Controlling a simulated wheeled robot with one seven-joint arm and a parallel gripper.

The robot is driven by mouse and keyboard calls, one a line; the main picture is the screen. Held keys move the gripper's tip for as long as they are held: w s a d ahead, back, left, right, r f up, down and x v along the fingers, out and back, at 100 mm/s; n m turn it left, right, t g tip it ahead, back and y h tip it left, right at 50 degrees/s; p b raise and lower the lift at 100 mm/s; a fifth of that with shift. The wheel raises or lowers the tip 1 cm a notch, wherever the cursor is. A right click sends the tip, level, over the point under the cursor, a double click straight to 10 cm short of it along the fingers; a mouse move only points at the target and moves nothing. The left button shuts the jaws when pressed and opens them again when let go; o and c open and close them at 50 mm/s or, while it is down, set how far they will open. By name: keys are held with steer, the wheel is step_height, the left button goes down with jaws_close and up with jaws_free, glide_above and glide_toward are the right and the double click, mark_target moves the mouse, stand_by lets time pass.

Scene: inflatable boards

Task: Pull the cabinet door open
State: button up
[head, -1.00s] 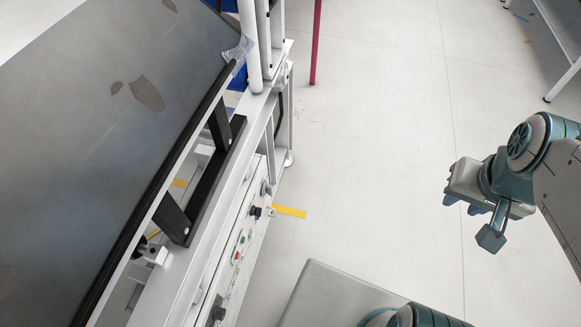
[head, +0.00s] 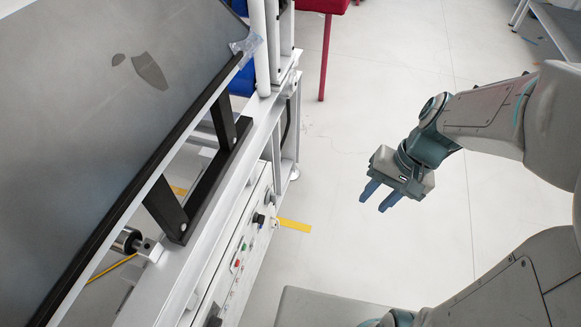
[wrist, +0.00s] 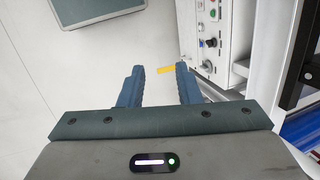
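A white machine cabinet with a control panel front (head: 240,245) stands left of centre in the head view, with black knobs and red and green buttons. The panel also shows at the upper right of the wrist view (wrist: 211,38). No clearly separate cabinet door can be told. A black bar on two posts (head: 212,185) is fixed above the white frame. My gripper (head: 373,203) is to the right of the cabinet, over bare floor, apart from it. Its two blue fingers are spread with nothing between them, as the wrist view (wrist: 159,70) also shows.
A large grey tilted panel (head: 100,120) with a black edge fills the upper left. White vertical posts (head: 260,50) rise behind the frame. A red-legged piece of furniture (head: 325,55) is at the back. Yellow tape (head: 295,225) lies beside the cabinet. The floor between is clear.

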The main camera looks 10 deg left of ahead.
steer(key=w+a+f+m+y+b, duration=0.3)
steer(key=w+a+f+y+b, duration=0.15)
steer(key=f, duration=0.65)
steer(key=w+a+f+m+g+y+b, duration=0.1)
steer(key=w+a+f+m+y+b, duration=0.35)
steer(key=f, duration=0.75)
steer(key=w+a+f+m+y+b, duration=0.2)
steer(key=a+f+y+b, duration=0.3)
steer(key=f, duration=0.6)
step_height(320, 180, down, 31)
steer(key=w+a+m+t+h+b, duration=0.3)
steer(key=m+t+b, duration=0.7)
steer(key=m+t, duration=0.4)
steer(key=b+x, duration=0.5)
steer(key=x, duration=0.8)
steer(key=shift+a+f+m+g, duration=0.2)
steer(key=shift+f+m+g, duration=0.1)
steer(key=shift+m+g, duration=0.1)
steer(key=shift+c, duration=0.3)
